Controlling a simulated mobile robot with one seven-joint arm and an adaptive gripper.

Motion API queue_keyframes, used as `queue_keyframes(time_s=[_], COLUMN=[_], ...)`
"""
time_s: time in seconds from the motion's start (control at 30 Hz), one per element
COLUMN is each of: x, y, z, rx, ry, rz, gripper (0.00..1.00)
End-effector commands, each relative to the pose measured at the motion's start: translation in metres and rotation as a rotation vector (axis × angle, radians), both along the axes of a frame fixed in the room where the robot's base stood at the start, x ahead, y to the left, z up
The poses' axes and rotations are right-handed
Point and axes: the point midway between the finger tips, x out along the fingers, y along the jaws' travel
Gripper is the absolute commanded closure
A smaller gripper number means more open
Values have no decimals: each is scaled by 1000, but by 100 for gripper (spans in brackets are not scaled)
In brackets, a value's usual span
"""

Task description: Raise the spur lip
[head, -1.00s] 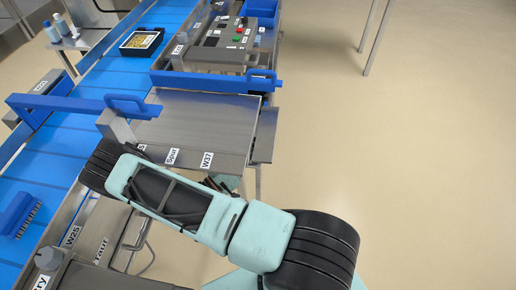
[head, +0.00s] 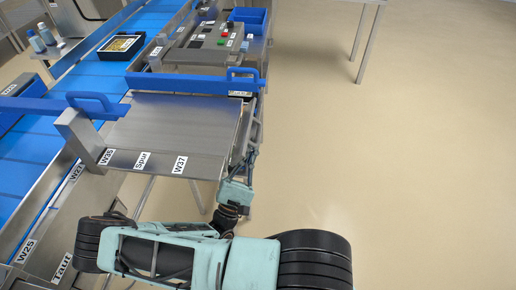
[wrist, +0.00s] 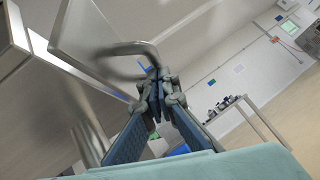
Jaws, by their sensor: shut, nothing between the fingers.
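The spur (head: 185,122) is a flat grey metal table beside the blue conveyor, labelled "Spur" on its front edge. Its lip (head: 246,126) is a narrow metal flap at the spur's right end, sitting lower than the top. My gripper (head: 252,157) is shut and empty, pointing up close by the lip's near corner. In the wrist view my gripper (wrist: 155,88) is just below a grey metal panel (wrist: 112,32) seen from underneath, with a bent metal bar (wrist: 120,48) close to the fingertips. Whether they touch is unclear.
A blue gate bar (head: 185,83) crosses the spur's far side, and another blue bar (head: 50,106) spans the conveyor (head: 85,90). A control box (head: 205,55) stands beyond. A black tray (head: 121,46) lies on the belt. Floor to the right is clear.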

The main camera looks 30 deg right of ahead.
Motion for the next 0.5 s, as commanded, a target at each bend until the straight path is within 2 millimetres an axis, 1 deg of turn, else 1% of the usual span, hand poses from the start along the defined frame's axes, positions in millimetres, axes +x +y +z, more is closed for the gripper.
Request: queue_keyframes(time_s=[0.17,0.5], x=[-2,-5], y=[7,5], z=[10,24], rx=[2,3], ry=[-5,-7], rz=[-1,-7], gripper=[100,100])
